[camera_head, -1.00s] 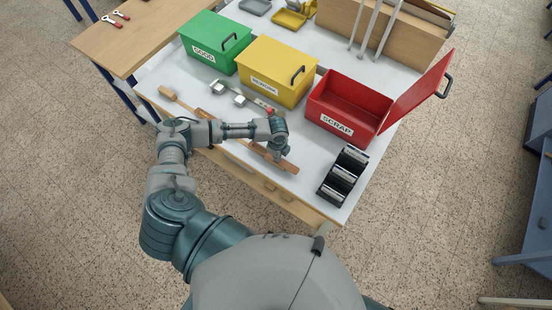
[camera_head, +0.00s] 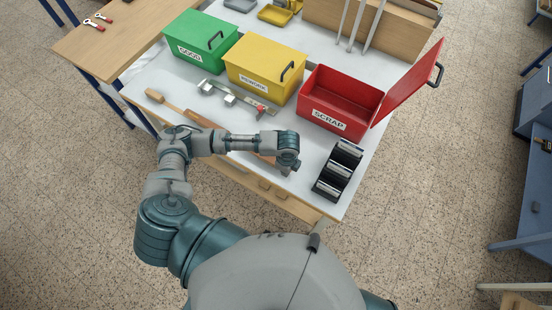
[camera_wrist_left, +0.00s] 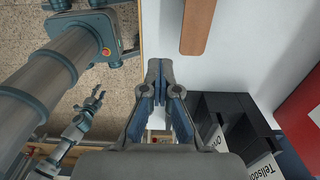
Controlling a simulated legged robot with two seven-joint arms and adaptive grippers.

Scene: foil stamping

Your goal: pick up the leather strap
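The leather strap is a flat brown strip lying on the white bench top. In the head view the strap (camera_head: 197,118) runs diagonally near the front edge, and my left forearm hides its middle. In the left wrist view one end of the strap (camera_wrist_left: 198,28) shows at the top. My left gripper (camera_head: 287,168) is above the bench beyond the strap's right end. In the left wrist view the left gripper (camera_wrist_left: 160,66) has its fingertips together, with nothing seen between them. A small arm with a gripper (camera_wrist_left: 94,100), apparently my right one, hangs over the floor; its fingers are unclear.
A black rack (camera_head: 338,172) stands right of my left gripper. Behind are a green GOOD box (camera_head: 187,53), a yellow REWORK box (camera_head: 254,82) and an open red SCRAP box (camera_head: 327,119). A metal gauge (camera_head: 256,108) and a wooden-handled tool (camera_head: 154,96) lie left of the gripper.

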